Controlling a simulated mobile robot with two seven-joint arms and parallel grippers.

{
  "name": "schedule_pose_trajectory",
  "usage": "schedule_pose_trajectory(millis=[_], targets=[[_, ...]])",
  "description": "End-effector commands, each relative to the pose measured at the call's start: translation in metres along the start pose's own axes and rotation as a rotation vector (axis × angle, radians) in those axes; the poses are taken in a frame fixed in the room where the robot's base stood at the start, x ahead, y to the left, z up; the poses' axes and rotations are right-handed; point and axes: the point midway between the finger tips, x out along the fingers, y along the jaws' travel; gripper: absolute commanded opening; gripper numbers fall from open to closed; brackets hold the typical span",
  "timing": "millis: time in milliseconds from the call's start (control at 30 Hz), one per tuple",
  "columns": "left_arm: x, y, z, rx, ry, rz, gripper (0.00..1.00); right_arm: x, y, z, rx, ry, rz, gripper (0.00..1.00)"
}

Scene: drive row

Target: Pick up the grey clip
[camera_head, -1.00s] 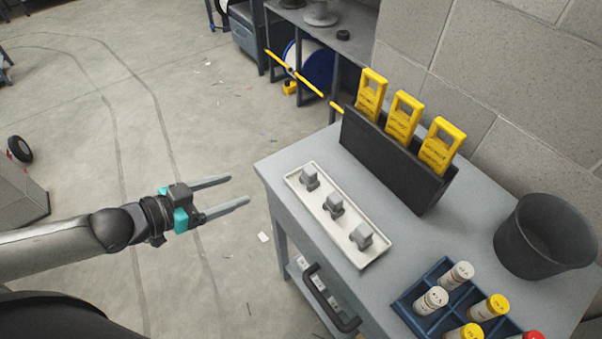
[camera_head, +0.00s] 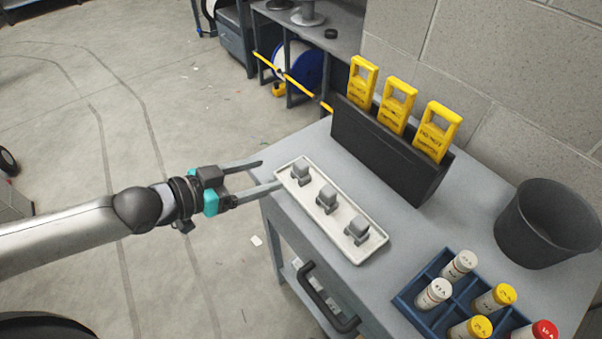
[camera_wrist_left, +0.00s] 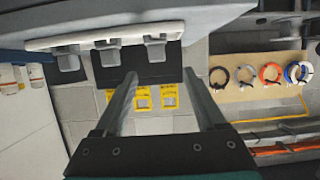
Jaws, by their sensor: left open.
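Three grey clips stand in a row on a white tray (camera_head: 352,252): a far one (camera_head: 300,174), a middle one (camera_head: 327,198) and a near one (camera_head: 357,231). I cannot tell them apart by look. My left gripper (camera_head: 272,174) is open and empty, its fingertips by the tray's far left end, closest to the far clip. In the left wrist view the fingers (camera_wrist_left: 160,74) are spread with nothing between them. The clips show there beyond the fingertips, one (camera_wrist_left: 155,47) roughly in line with the gap. My right gripper is not in view.
The grey cart top (camera_head: 462,222) also holds a black rack (camera_head: 385,155) with yellow tags (camera_head: 397,104), a dark bucket (camera_head: 547,225) and a blue crate (camera_head: 408,299) of capped bottles. A block wall stands behind. Open floor (camera_head: 150,120) lies left of the cart.

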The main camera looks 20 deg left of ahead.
Motion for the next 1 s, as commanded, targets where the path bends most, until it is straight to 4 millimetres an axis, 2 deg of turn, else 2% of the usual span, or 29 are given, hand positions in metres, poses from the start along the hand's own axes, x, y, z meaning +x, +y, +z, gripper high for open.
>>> schedule_pose_trajectory(millis=[200,533,800,1000], targets=[[0.023,0.0,0.0,0.0,0.003,-0.001,0.72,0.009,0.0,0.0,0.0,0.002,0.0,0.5],[0.038,0.001,-0.001,0.001,0.003,0.0,0.72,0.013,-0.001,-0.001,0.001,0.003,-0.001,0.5],[0.072,0.005,-0.003,-0.001,0.003,0.0,0.72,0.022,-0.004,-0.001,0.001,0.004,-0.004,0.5],[0.084,0.005,-0.003,0.001,0.0,0.0,0.72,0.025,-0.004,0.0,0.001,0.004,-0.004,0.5]])
